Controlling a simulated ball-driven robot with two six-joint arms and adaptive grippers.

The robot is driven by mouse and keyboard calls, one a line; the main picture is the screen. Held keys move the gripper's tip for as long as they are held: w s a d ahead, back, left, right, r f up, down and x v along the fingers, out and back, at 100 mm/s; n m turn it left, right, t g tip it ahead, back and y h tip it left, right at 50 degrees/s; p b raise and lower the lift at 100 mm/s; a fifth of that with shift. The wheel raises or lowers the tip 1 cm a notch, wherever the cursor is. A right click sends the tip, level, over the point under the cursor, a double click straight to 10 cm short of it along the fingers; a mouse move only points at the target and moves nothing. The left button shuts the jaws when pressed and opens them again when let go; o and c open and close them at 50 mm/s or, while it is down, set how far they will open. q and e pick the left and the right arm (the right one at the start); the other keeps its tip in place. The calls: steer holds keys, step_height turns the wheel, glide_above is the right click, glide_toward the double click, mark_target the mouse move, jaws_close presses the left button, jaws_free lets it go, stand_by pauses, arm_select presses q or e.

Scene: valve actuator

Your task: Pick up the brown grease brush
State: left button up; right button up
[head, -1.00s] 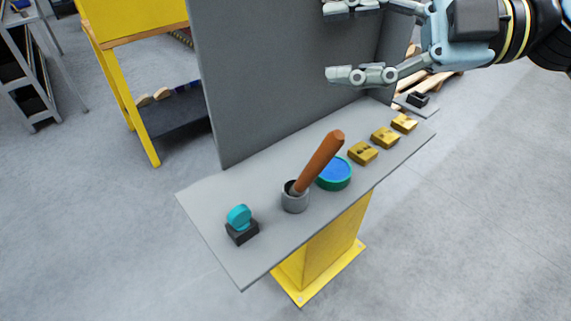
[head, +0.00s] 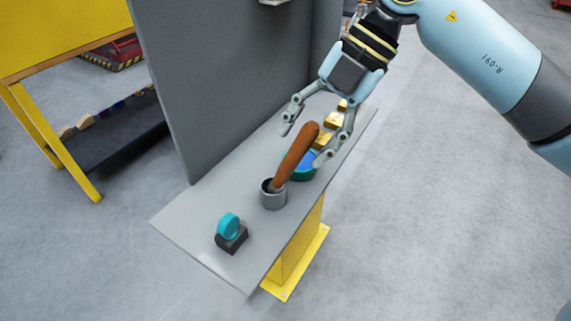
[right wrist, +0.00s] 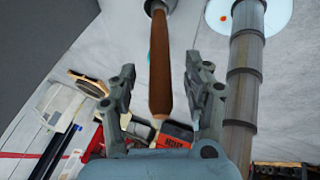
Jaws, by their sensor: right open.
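The brown grease brush (head: 295,160) stands tilted in a small grey cup (head: 272,196) on the grey shelf, its handle leaning up and to the right. Its bristle end is hidden in the cup. My right gripper (head: 304,145) is open and empty, pointing down, with its fingers on either side of the handle's upper end in the head view. In the right wrist view, the brush handle (right wrist: 160,65) shows between the spread fingers (right wrist: 163,88). I cannot tell how deep the handle lies between them; no grip is visible. My left gripper is not in view.
A teal knob on a black block (head: 231,236) sits at the shelf's near end. A green-rimmed blue tin (head: 305,168) is just behind the brush, partly hidden, with yellow blocks (head: 323,139) beyond. A tall grey panel (head: 235,85) rises along the shelf's left side.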

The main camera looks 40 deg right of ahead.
mark_target(295, 156)
steer(key=x, duration=0.2)
steer(key=p+x, duration=0.1)
steer(key=x, duration=0.1)
steer(key=shift+w+f, duration=0.25)
steer(key=shift+f, duration=0.1)
steer(key=shift+d, duration=0.1)
steer(key=shift+c, duration=0.2)
jaws_close()
